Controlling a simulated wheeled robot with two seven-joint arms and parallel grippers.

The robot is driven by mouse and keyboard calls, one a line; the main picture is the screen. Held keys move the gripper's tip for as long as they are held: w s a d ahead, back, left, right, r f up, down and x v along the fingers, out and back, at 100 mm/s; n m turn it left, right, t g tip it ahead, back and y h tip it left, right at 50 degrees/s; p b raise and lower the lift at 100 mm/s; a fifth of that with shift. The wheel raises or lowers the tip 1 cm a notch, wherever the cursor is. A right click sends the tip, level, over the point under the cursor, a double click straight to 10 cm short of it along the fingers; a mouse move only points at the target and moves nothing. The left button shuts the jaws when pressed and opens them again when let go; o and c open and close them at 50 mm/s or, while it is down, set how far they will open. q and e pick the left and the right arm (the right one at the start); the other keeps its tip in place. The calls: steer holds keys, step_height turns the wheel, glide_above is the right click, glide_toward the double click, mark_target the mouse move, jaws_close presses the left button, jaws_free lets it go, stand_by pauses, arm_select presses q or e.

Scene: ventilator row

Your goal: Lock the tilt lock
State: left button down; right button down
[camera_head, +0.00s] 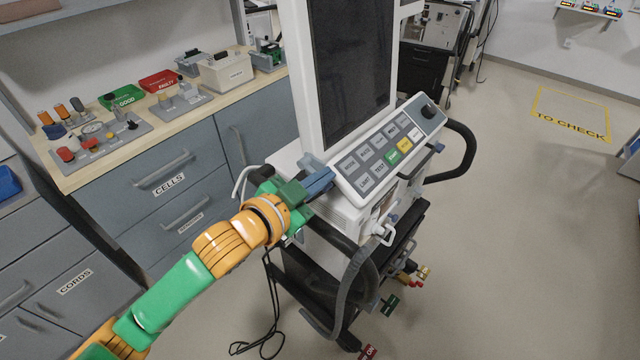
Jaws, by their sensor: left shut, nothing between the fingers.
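The ventilator stands in the middle of the head view, with a tall dark screen (352,62) and a tilted keypad panel (388,150) below it. My left gripper (326,183) is shut and empty, at the left end of the keypad panel. Its blue-grey fingers point right, beside the panel's lower left corner. A small blue-grey part (311,162) shows just above the fingers, by the foot of the screen. I cannot tell whether it is the tilt lock, or whether the fingers touch it. The gripper hides part of the housing there. My right gripper is not in view.
A counter (75,183) with drawers stands at the left, holding a green tray (122,97), a red tray (160,80) and small parts. Black handles (462,150) and hoses stick out from the ventilator. A cable lies on the floor. Floor at the right is clear.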

arm_select(q)
steer(key=f, duration=0.1)
steer(key=w+f, duration=0.2)
steer(key=f, duration=0.1)
steer(key=shift+w+a, duration=0.2)
steer(key=shift+a, duration=0.1)
steer(key=shift+f+m+b, duration=0.4)
steer(key=shift+f, duration=0.4)
steer(key=shift+w+a+f+m+t, duration=0.15)
steer(key=shift+f+m+t, duration=0.2)
steer(key=shift+m, duration=0.35)
steer(key=shift+r, duration=0.1)
